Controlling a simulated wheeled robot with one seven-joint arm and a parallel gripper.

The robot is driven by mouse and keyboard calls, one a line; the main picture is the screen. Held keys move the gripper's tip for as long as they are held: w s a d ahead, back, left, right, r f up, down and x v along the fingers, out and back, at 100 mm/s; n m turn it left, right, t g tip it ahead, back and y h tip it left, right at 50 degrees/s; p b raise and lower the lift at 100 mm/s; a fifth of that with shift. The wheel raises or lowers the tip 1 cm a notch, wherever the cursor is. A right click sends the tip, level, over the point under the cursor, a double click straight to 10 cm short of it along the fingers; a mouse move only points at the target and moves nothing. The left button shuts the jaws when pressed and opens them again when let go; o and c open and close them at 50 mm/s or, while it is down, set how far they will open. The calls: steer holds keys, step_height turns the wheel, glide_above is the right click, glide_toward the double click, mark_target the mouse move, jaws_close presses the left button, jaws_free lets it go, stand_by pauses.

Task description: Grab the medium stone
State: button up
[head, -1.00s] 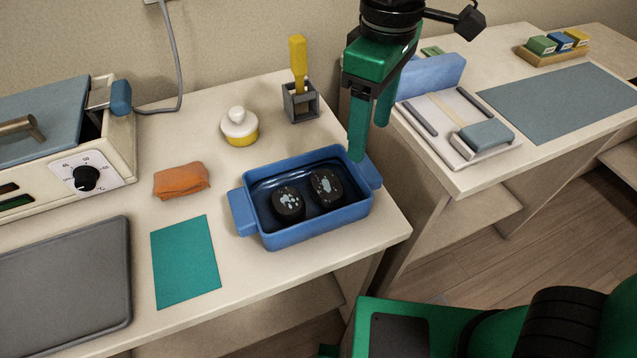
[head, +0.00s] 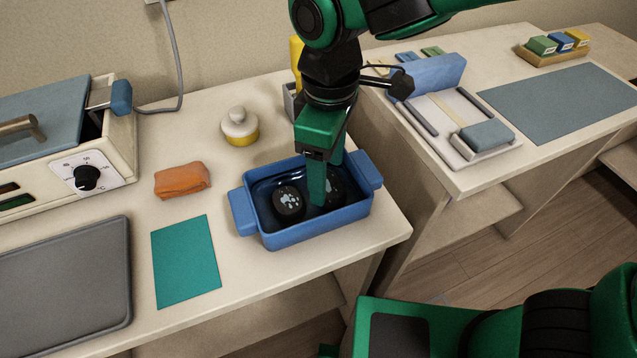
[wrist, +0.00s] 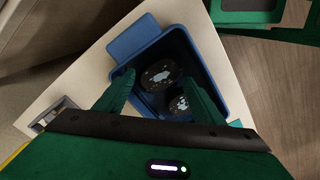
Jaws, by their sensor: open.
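Two black stones with pale blotches lie side by side in a blue tub (head: 285,238) with a handle at each end. In the head view the left stone (head: 289,203) is in clear sight. The right stone (head: 336,187) is partly hidden by my gripper (head: 322,194). The wrist view shows one stone (wrist: 160,74) between and a little beyond my open fingers (wrist: 158,96), and the other stone (wrist: 180,105) close to the finger on the right. Neither stone is gripped. I cannot tell for sure which is the medium one.
An orange cloth (head: 182,180), a teal mat (head: 186,262) and a white-and-yellow jar (head: 240,127) stand left of the tub. A holder with a yellow-handled tool (head: 296,60) is behind my gripper. The tub is near the table's right edge.

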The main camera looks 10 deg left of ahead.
mark_target(336, 193)
steer(key=shift+f, duration=1.7)
steer(key=c, duration=0.9)
steer(key=shift+r, duration=0.15)
